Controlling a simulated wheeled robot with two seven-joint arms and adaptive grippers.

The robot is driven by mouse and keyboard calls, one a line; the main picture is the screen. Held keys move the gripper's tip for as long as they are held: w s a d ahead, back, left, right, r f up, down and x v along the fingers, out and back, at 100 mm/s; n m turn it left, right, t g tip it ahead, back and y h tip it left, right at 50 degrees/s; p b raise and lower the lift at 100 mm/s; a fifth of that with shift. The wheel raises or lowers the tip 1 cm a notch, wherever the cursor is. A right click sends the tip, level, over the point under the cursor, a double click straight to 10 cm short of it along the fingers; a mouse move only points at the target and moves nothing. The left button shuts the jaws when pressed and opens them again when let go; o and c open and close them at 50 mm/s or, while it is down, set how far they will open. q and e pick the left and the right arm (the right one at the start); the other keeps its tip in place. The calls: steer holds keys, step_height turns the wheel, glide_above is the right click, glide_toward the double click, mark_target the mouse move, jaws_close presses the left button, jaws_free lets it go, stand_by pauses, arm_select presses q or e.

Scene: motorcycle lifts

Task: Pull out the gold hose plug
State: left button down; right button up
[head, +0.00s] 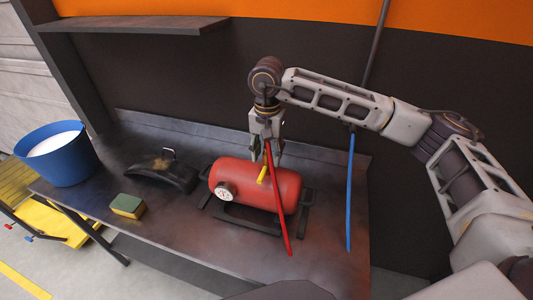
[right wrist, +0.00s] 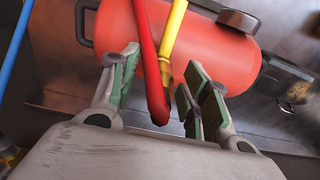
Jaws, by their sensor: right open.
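The gold hose plug (head: 262,175) is a short yellow piece at the top of the red tank (head: 285,187); the plug also shows in the right wrist view (right wrist: 172,35). A red hose (head: 280,215) runs close beside it and shows in the right wrist view (right wrist: 149,70) too. My right gripper (head: 268,148) points down over the tank. Its padded fingers (right wrist: 160,75) are open, with the red hose and the yellow plug's lower end between them. I cannot tell whether any finger touches them. My left gripper is not in view.
The tank lies on a dark metal bench (head: 190,225). A blue hose (head: 349,190) hangs to its right. A black curved part (head: 160,175), a sponge (head: 127,205) and a blue bucket (head: 68,165) stand to its left. A shelf (head: 135,24) is above.

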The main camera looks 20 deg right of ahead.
mark_target(267, 143)
stand_by(0.3)
steer(key=shift+c, duration=0.2)
jaws_close()
steer(key=shift+r+p, duration=0.75)
steer(key=shift+r, duration=2.25)
